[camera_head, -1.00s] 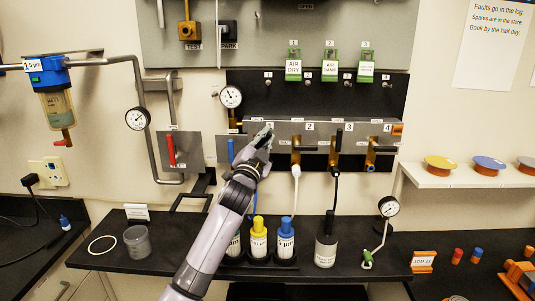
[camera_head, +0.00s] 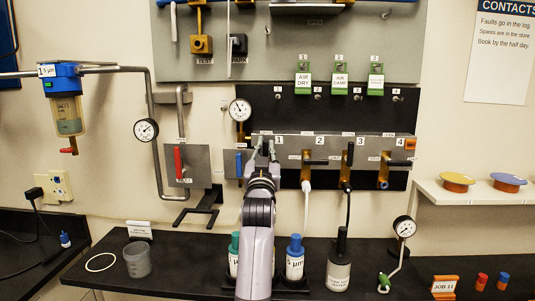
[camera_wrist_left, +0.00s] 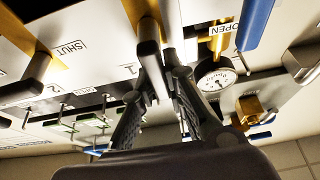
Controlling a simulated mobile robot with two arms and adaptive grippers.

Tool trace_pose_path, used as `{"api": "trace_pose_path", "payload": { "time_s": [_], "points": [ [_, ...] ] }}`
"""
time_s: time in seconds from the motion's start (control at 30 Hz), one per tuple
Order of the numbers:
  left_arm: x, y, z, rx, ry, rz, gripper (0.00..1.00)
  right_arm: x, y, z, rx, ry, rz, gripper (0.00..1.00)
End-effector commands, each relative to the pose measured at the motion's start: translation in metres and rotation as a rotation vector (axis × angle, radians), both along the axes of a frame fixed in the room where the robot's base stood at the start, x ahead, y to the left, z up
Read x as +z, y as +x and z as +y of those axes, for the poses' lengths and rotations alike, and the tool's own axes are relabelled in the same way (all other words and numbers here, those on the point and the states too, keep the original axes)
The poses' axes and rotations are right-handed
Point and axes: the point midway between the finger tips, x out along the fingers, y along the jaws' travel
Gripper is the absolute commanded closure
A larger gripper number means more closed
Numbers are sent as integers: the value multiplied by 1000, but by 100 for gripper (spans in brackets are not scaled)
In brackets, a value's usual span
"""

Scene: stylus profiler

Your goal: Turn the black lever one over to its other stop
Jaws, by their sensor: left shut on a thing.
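The black lever one (camera_wrist_left: 149,48) sits on a brass valve body at the left end of the grey numbered panel (camera_head: 330,146). In the left wrist view the fingers of my left gripper (camera_wrist_left: 160,95) close around its dark handle. In the head view this gripper (camera_head: 264,150) is at station 1, with its arm coming up from below, and it hides most of the lever and valve. My right gripper is not in view.
Black levers two (camera_head: 317,161), three (camera_head: 350,154) and four (camera_head: 401,162) stand to the right. A blue lever (camera_head: 239,163) is close on the left, near a gauge (camera_head: 240,109). Bottles, one with a blue cap (camera_head: 295,244), stand below by my arm.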

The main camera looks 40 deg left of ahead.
Motion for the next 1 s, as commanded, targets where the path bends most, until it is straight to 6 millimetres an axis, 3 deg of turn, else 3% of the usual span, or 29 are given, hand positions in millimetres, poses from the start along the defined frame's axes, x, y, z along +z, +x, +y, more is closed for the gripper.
{"api": "trace_pose_path", "payload": {
  "time_s": [0.57,0.6,0.9,1.0],
  "points": [
    [-3,0,1,-1,-30,-11,100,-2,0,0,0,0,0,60],
    [-3,0,1,-1,-30,-11,86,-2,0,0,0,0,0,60],
    [-1,0,1,0,-26,-13,67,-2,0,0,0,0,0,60],
    [-1,0,1,0,-26,-14,67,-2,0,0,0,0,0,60]
  ]
}}
